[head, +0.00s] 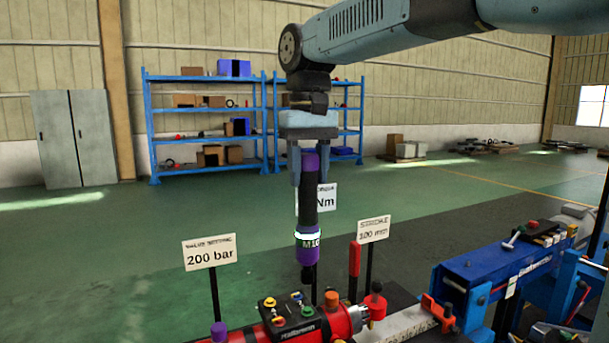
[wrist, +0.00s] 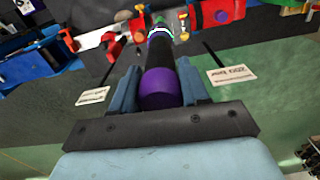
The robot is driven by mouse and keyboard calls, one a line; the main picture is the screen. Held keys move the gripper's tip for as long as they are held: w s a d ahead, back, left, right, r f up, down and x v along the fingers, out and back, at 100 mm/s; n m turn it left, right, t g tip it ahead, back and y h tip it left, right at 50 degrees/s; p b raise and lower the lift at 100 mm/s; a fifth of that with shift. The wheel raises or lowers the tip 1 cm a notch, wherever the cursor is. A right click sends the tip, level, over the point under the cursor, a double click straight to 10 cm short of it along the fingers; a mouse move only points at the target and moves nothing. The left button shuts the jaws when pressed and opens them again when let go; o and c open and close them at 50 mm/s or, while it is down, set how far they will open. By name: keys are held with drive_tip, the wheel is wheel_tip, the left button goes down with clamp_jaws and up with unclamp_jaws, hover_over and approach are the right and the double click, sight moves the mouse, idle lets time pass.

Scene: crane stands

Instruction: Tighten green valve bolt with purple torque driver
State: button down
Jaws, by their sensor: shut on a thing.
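The purple torque driver (head: 310,205) hangs upright, tip down, in my gripper (head: 310,172). It has a purple top, a black shaft and a purple collar with a green-white band marked M10. In the wrist view the driver (wrist: 160,88) lies between both blue-grey fingers (wrist: 160,95), which are shut on its upper end. Its dark tip is above the red machine, apparently clear of it. A black block (head: 292,320) on the machine carries several small coloured caps, including a green one (head: 308,310). I cannot tell for certain which is the green valve bolt.
Signs on thin posts stand close around the driver: "200 bar" (head: 209,253) at left, "100 mm" (head: 373,229) at right, and an "Nm" sign (head: 326,198) behind it. A red upright handle (head: 354,258) stands right of the tip. A blue machine (head: 495,268) is further right.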

sight(308, 208)
idle(0.3)
drive_tip(key=shift+f, duration=2.85)
drive_tip(key=shift+m, duration=0.5)
drive_tip(key=shift+f, duration=1.05)
idle(2.3)
drive_tip(key=shift+r, duration=0.1)
